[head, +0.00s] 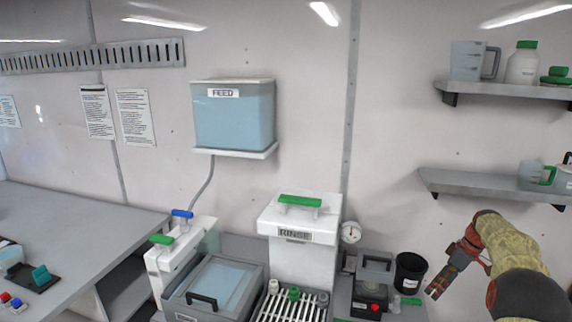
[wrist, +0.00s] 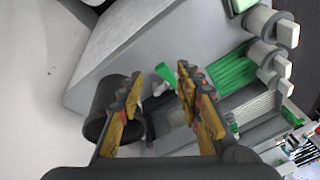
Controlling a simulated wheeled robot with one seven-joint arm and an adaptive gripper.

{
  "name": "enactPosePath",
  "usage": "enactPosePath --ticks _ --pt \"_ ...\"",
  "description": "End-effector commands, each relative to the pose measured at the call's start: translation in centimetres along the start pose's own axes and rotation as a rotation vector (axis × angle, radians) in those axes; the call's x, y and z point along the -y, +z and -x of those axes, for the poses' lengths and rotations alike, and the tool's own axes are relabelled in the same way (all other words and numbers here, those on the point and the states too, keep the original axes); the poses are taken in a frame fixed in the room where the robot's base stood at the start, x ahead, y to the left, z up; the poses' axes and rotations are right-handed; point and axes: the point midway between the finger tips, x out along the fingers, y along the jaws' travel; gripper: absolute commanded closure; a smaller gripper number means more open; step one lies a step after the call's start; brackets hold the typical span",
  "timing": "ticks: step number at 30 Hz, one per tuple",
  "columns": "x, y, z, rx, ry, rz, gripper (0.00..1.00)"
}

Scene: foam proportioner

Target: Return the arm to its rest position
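My gripper (head: 434,291) is at the lower right of the head view, at the end of my arm in its yellowish sleeve. It points down and left, to the right of a black cup (head: 409,268). In the wrist view my gripper (wrist: 158,92) has its two yellow-and-dark fingers apart, and nothing shows held between them. The black cup also shows there, behind the left finger (wrist: 100,108). A small green item (wrist: 168,76) shows beyond the gap between the fingers; I cannot tell what it is.
A white RINSE box (head: 298,252) with a green handle and a dark grey unit (head: 374,265) stand left of my gripper. Wall shelves (head: 470,184) hang above my arm. A FEED tank (head: 234,120) is on the wall. A grey counter (head: 85,225) is at left.

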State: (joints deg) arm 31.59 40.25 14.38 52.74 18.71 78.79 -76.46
Motion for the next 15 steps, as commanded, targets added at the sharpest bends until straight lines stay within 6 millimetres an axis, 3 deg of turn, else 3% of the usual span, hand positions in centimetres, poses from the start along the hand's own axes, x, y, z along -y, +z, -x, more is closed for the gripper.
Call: enactPosePath --ticks 5,11,15 --pt "3.2 2.2 -0.8 0.054 0.022 -0.31 0.65" --pt "10.2 2.5 0.8 0.094 0.101 -0.601 0.65" --pt "15.9 2.4 2.4 0.096 0.165 -0.74 0.65"
